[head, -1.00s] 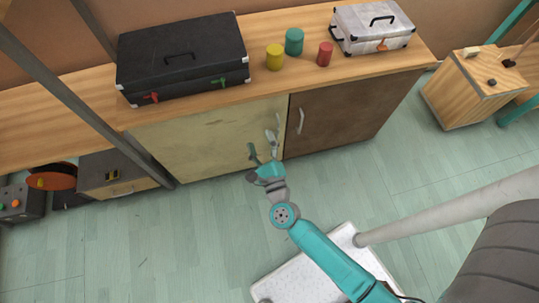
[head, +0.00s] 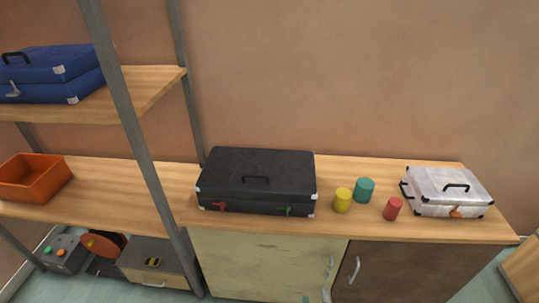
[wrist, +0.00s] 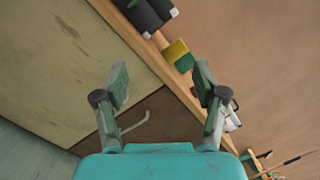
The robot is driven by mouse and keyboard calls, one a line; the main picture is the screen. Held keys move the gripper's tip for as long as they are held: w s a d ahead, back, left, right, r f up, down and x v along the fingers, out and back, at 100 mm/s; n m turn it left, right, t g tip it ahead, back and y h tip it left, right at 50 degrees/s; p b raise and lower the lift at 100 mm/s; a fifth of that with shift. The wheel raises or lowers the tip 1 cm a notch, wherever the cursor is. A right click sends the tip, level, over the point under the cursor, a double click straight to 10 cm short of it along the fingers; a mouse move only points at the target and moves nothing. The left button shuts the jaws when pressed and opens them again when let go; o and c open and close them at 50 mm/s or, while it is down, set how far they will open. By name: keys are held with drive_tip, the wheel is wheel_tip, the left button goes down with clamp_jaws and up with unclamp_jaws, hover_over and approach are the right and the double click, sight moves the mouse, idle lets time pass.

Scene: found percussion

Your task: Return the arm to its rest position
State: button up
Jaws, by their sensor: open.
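My gripper (wrist: 162,84) is open in the wrist view, with its two fingers apart and nothing between them. Beyond it, tilted in that view, are the cabinet front and the edge of its top. In the head view only small bits of the fingertips (head: 316,297) show at the bottom edge, in front of the cabinet doors. The rest of my arm is out of the head view.
On the cabinet top (head: 350,229) stand a black case (head: 257,183), yellow (head: 342,201), teal (head: 365,190) and red (head: 393,209) cylinders, and a white case (head: 447,191). A shelf post (head: 137,125) rises at left. Door handles (head: 354,269) stick out.

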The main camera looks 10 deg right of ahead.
drive_tip(key=s+r+n+g+y, duration=0.1)
drive_tip(key=s+r+n, duration=0.2)
drive_tip(key=s+n, duration=0.6)
drive_tip(key=s+r+n+g+y, duration=0.1)
drive_tip(key=s+r+n, duration=0.3)
drive_tip(key=s+n, duration=0.5)
drive_tip(key=s+r+n+g+y, duration=0.1)
drive_tip(key=s+r+n+y, duration=0.1)
drive_tip(key=s+n, duration=0.7)
drive_tip(key=shift+s+a+r+n+g, duration=0.3)
drive_tip(key=shift+s+a+r+g, duration=0.1)
drive_tip(key=shift+s+r, duration=0.25)
